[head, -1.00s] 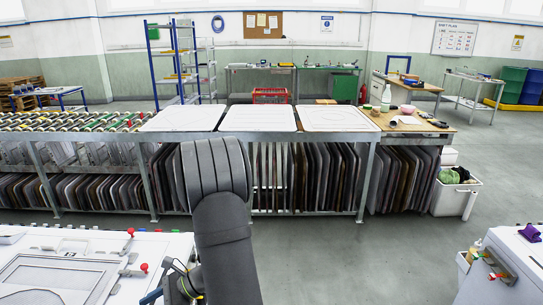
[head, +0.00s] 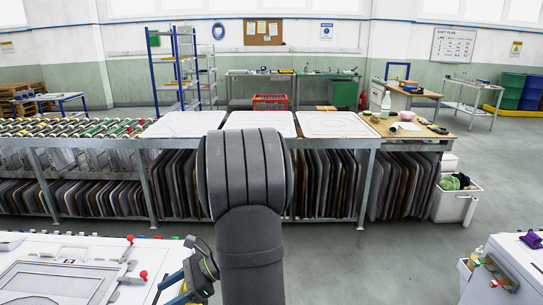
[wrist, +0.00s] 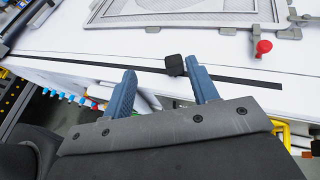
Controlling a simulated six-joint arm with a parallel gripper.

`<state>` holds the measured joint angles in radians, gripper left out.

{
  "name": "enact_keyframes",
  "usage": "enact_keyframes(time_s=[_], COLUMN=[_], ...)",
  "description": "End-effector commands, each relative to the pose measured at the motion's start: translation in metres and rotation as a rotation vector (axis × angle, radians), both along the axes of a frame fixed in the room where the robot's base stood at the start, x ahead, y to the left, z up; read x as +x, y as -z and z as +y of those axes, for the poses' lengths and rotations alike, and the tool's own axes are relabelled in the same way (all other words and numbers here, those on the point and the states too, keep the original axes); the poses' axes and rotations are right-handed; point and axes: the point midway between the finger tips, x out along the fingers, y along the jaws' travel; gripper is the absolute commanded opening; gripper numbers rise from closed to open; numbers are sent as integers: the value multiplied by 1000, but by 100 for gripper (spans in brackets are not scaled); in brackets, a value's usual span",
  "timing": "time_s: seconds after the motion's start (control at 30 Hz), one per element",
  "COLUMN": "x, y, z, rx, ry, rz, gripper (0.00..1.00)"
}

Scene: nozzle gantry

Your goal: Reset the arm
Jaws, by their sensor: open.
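My gripper (wrist: 160,70) shows two blue fingers spread wide apart in the wrist view, with nothing held between them. It points at the front edge of a white worktop (wrist: 85,45). A small black block (wrist: 174,65) shows just past the fingertips, near a black strip (wrist: 240,80) along the worktop; I cannot tell how close the block is. In the head view my arm rises in the middle of the picture, and its wrist end is low, just right of the white worktop (head: 165,255).
A framed panel (head: 60,275) and red-knobbed clamps (head: 143,275) are on the worktop. A white cabinet (head: 510,262) stands at the lower right. A long rack (head: 360,200) holding dark panels crosses behind. Open grey floor (head: 400,250) lies between.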

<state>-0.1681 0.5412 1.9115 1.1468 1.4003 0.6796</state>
Motion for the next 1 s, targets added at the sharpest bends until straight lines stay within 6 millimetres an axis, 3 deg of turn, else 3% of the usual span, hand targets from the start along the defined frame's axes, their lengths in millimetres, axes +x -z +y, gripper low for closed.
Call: enact_keyframes(time_s=[0.2,0.57,1.0], x=[9,67,126], y=[-23,12,54], z=[-38,-66,-115], rx=[-1,14,23], ry=[6,242,511], rz=[-3,-3,-6], gripper=[54,54,54])
